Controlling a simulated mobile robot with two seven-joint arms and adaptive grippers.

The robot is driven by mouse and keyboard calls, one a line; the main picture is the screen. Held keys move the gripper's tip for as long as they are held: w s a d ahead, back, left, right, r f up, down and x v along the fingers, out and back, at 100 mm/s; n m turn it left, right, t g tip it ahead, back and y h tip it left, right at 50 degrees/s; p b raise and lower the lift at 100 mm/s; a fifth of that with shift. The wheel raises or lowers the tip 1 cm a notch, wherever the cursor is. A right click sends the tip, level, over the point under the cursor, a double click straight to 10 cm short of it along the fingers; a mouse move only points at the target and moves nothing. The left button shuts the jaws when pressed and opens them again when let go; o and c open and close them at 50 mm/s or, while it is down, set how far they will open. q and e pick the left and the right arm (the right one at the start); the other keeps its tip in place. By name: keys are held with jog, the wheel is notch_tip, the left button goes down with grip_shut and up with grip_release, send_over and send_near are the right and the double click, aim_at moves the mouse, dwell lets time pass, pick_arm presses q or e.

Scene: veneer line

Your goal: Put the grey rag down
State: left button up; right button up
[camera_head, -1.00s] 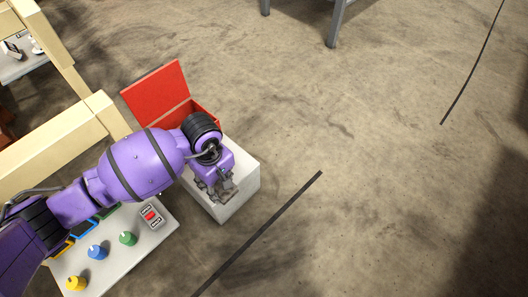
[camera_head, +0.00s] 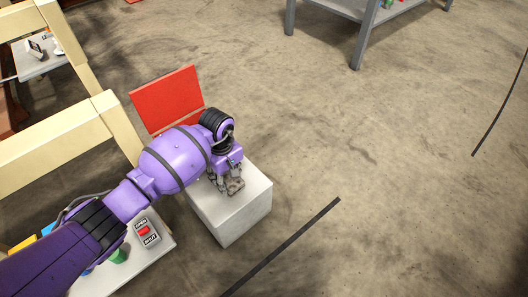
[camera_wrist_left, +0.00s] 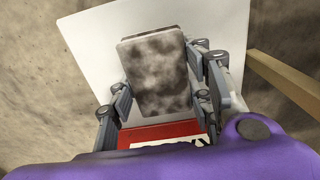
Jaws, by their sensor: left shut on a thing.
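The grey rag (camera_wrist_left: 158,75) is a mottled grey-brown block-like pad in the left wrist view. My left gripper (camera_wrist_left: 160,97) is shut on it, with a finger on each side. In the head view the rag (camera_head: 235,187) shows small at the fingertips of my left gripper (camera_head: 228,184), over the top of a white block (camera_head: 242,210). The white top (camera_wrist_left: 85,45) also lies behind the rag in the wrist view. I cannot tell whether the rag touches it. My right gripper is out of view.
A panel with a red switch (camera_head: 145,232) and a green knob (camera_head: 118,256) is at lower left. A cream rail (camera_head: 60,135) runs behind. Open floor lies right.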

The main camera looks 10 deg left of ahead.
pick_arm(q)
jog(key=shift+s+f, duration=0.1)
jog(key=shift+f, duration=0.95)
jog(key=shift+f+b, duration=0.25)
jog(key=shift+b, duration=0.15)
jog(key=o, duration=1)
jog(key=shift+r, duration=0.15)
